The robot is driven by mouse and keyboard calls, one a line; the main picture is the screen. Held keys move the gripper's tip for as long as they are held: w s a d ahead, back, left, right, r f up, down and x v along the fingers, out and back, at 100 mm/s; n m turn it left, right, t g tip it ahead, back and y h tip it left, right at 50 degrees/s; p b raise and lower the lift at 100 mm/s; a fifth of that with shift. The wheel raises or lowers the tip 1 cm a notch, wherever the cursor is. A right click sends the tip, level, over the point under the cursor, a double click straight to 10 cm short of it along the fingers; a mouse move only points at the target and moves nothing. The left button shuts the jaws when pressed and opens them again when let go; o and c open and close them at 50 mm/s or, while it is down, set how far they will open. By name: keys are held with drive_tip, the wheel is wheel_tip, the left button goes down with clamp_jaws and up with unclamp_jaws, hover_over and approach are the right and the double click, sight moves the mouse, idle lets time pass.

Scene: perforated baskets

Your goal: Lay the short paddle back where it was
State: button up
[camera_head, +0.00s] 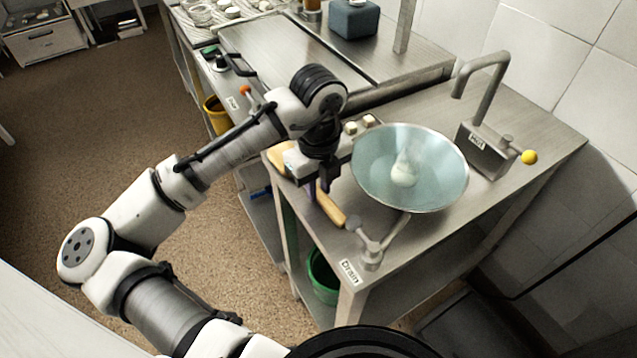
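My gripper (318,188) points down at the left edge of the steel sink counter (425,235), just left of the wide steel bowl (368,185). A pale wooden piece (277,158), perhaps part of the short paddle, shows at the left of my gripper. A tan wooden handle (331,210) shows just below my gripper, close to the metal drain valve (370,252). I cannot tell whether the two wooden parts are one thing. My gripper hides the space between them, and its fingers are too small and covered to read.
A tap (486,85) and a yellow knob (529,157) stand right of the bowl. Small pale blocks (359,125) lie behind it. A blue-grey block (354,18) sits on the far counter. A green bucket (322,275) is under the counter. The counter's front right is clear.

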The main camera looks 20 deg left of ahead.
drive_tip(key=o, duration=0.5)
drive_tip(key=shift+o, duration=0.2)
drive_tip(key=shift+r, duration=0.1)
